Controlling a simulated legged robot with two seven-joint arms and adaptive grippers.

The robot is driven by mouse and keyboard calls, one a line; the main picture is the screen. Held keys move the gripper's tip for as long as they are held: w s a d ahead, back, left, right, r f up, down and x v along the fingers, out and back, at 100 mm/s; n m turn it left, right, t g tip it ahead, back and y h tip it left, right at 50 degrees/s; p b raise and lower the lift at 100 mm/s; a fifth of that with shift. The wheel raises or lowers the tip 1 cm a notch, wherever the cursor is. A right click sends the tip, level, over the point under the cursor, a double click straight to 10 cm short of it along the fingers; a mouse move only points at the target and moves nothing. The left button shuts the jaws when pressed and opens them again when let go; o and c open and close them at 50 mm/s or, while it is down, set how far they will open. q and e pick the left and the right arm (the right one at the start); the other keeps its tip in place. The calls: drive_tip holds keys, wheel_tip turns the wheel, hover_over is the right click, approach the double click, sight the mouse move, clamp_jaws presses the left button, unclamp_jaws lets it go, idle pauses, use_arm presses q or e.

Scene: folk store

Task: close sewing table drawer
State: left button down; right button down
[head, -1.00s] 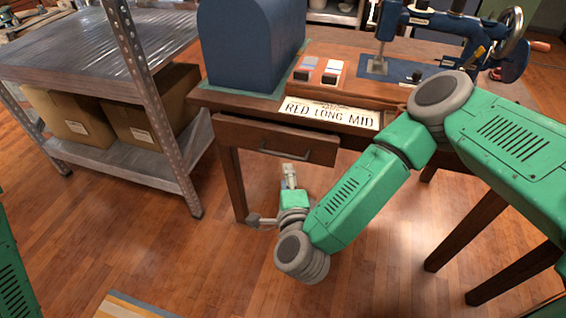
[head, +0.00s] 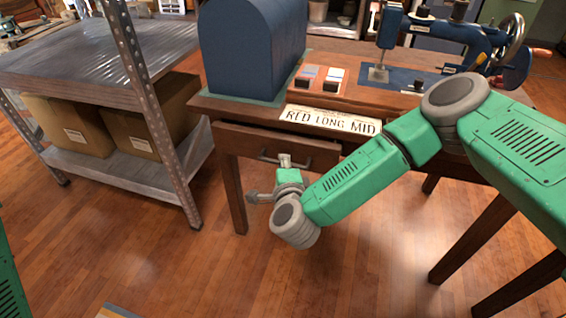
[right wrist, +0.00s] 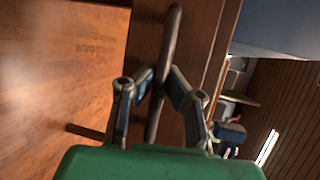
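The sewing table (head: 196,103) is dark wood with a drawer (head: 232,140) under its left part. The drawer front appears to stand a little out from under the tabletop; how far is hard to tell. A metal bar handle (head: 268,157) is on the drawer front. My right gripper (head: 285,160) is at this handle, reaching in from below and in front. In the right wrist view the handle (right wrist: 172,30) runs between the two fingers (right wrist: 160,73), whose tips lean in close against it. My left gripper is not in view.
A metal shelf (head: 90,65) with cardboard boxes (head: 70,125) stands to the left.

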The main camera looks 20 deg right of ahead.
drive_tip(key=w+d, duration=0.1)
drive_tip(key=w, duration=0.1)
drive_tip(key=w+d, duration=0.2)
drive_tip(key=w+d+b, duration=0.1)
drive_tip(key=w, duration=0.1)
drive_tip(key=shift+w+d+f, duration=0.15)
drive_tip(key=shift+w+d, duration=0.2)
drive_tip(key=c, duration=1.6)
unclamp_jaws()
drive_tip(key=v, duration=1.2)
drive_tip(key=shift+w, duration=0.1)
